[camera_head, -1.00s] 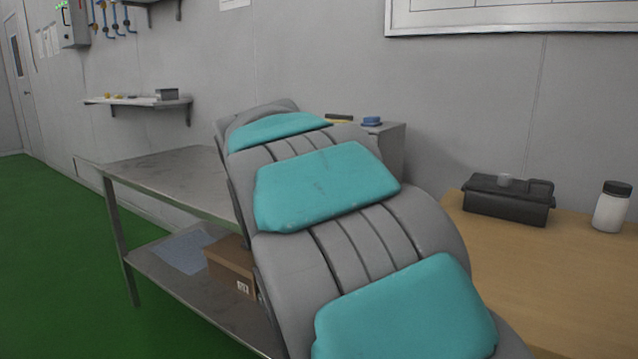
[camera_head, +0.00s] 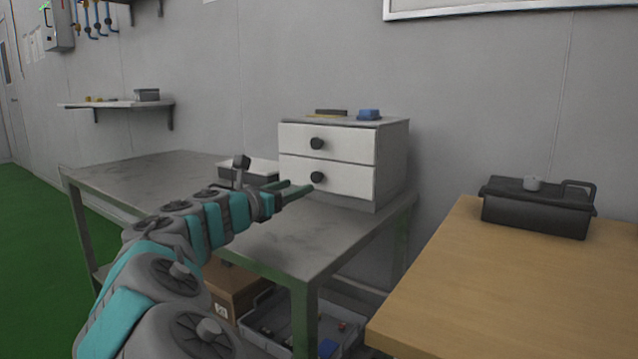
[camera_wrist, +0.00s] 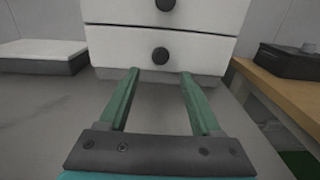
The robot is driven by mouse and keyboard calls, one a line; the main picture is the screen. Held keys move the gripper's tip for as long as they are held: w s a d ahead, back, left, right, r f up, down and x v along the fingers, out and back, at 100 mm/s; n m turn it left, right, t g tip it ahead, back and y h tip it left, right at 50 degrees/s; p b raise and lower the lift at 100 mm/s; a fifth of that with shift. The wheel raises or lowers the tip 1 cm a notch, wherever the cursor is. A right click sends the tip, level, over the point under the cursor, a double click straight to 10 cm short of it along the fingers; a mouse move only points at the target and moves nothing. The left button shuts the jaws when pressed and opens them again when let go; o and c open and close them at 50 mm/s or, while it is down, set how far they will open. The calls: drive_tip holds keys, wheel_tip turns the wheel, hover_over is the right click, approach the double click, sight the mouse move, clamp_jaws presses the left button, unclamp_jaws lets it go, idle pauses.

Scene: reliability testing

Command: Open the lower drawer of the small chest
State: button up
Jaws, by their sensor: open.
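The small chest (camera_head: 393,160) is grey with two white drawers and stands on the metal table. The upper drawer (camera_head: 345,143) and the lower drawer (camera_head: 345,178) each have a round black knob and look shut. The lower drawer's knob (camera_head: 317,177) also shows in the wrist view (camera_wrist: 160,56). My gripper (camera_head: 298,190) is open and empty in front of the lower drawer. In the wrist view its two green fingers (camera_wrist: 158,76) point at the chest, with the lower knob above and between their tips. I cannot tell whether the fingertips touch the drawer front.
A white-topped box (camera_head: 250,170) lies on the metal table (camera_head: 300,240), left of the chest. Small blue and dark items sit on the chest. A wooden table (camera_head: 500,285) with a black toolbox (camera_head: 537,208) stands at right. A cardboard box (camera_head: 235,290) and a grey bin are below.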

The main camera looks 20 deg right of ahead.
sight(315, 179)
drive_tip(key=x, duration=0.7)
drive_tip(key=shift+w+d+r+b, duration=0.1)
drive_tip(key=shift+w+d+b, duration=0.05)
drive_tip(key=shift+d+b, duration=0.25)
clamp_jaws()
idle(1.1)
